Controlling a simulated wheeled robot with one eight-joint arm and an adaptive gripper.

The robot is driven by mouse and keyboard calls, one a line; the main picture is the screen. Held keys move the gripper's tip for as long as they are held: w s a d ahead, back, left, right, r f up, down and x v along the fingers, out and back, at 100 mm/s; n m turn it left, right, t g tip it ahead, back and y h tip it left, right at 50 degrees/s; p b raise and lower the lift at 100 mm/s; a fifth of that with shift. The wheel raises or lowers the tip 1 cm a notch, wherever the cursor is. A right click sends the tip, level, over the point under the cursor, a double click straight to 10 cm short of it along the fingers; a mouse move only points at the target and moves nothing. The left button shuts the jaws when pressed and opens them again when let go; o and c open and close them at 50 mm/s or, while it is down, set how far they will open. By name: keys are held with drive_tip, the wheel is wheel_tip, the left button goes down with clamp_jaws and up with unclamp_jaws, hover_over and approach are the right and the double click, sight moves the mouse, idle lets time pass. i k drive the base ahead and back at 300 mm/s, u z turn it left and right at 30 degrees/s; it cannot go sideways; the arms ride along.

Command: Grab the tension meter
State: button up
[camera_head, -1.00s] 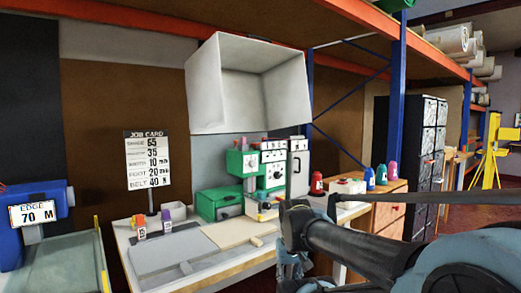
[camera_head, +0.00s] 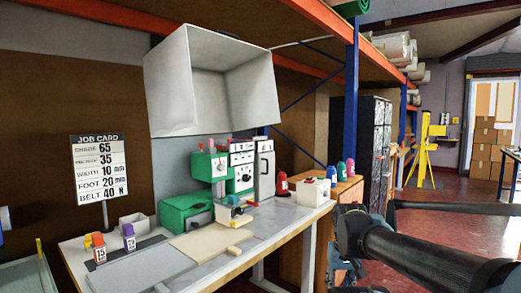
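I cannot tell for certain which thing is the tension meter. A tall pale unit with a dark handle (camera_head: 264,170) stands at the back, beside a green machine with dials (camera_head: 240,172). My gripper (camera_head: 345,272) hangs at the lower right, in front of the bench's right end and apart from these things. Its fingers are small and dark, so whether they are open or shut is unclear.
A white hood (camera_head: 210,80) overhangs the bench. A job card (camera_head: 99,165) stands at the left. Coloured cones (camera_head: 341,171) stand on a wooden cabinet (camera_head: 345,192). A yellow stand (camera_head: 425,150) is far right. The red floor (camera_head: 440,220) there is open.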

sight(219, 147)
drive_tip(key=z, duration=1.3)
drive_tip(key=k, duration=0.95)
drive_tip(key=u, duration=1.35)
drive_tip(key=i, duration=1.35)
drive_tip(key=z, duration=0.05)
